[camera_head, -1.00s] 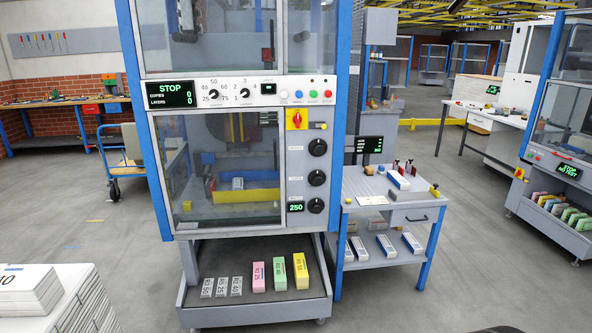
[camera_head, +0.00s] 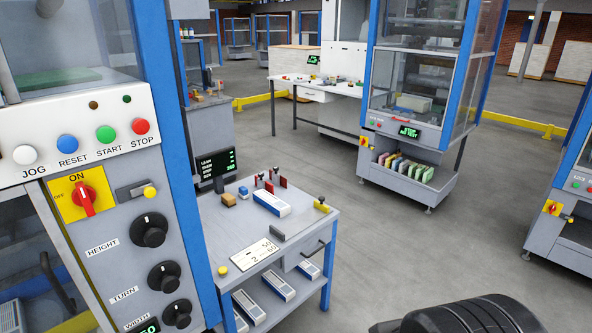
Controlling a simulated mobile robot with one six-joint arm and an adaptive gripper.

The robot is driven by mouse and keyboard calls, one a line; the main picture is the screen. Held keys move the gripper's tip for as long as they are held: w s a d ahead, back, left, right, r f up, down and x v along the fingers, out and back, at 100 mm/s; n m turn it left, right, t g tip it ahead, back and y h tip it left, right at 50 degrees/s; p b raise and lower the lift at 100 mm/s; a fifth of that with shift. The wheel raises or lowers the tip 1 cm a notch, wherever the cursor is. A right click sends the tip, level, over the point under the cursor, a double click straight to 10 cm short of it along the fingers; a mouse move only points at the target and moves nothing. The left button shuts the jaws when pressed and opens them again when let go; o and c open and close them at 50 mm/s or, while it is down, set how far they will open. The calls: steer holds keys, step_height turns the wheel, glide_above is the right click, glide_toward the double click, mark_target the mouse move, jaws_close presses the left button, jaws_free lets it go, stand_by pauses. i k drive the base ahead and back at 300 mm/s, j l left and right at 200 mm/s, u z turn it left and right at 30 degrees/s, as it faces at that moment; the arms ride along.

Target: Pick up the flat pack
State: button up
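A white pack with a blue side (camera_head: 272,204) lies on the grey workbench (camera_head: 222,238) near its far side, beside small red upright parts. Similar long white packs lie on the bench's lower shelf, one of them in the middle (camera_head: 273,284). I cannot tell which of these is the flat pack. A dark, ridged, rounded part of my own body shows at the bottom right. My gripper's fingers are not in view.
A machine with a control panel (camera_head: 100,145) and blue post stands close on the left. A sign card (camera_head: 254,252) and small knobs lie on the bench. Another machine (camera_head: 405,150) stands behind. Grey floor is open to the right of the bench.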

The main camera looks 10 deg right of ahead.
mark_target(273, 205)
steer(key=i+l+z, duration=0.25)
steer(key=i+z, duration=0.2)
steer(key=i, duration=0.2)
steer(key=i+z, duration=0.4)
steer(key=i, duration=0.25)
steer(key=i+j+u, duration=0.1)
steer(key=i+u, duration=0.2)
steer(key=u, duration=0.2)
steer(key=i+u, duration=0.25)
steer(key=u, duration=0.25)
steer(key=i+l+u, duration=0.2)
steer(key=u, duration=0.3)
steer(key=i+l+u, duration=0.25)
steer(key=u, duration=0.2)
steer(key=i+l+u, duration=0.45)
steer(key=k+j, duration=0.05)
steer(key=j, duration=0.05)
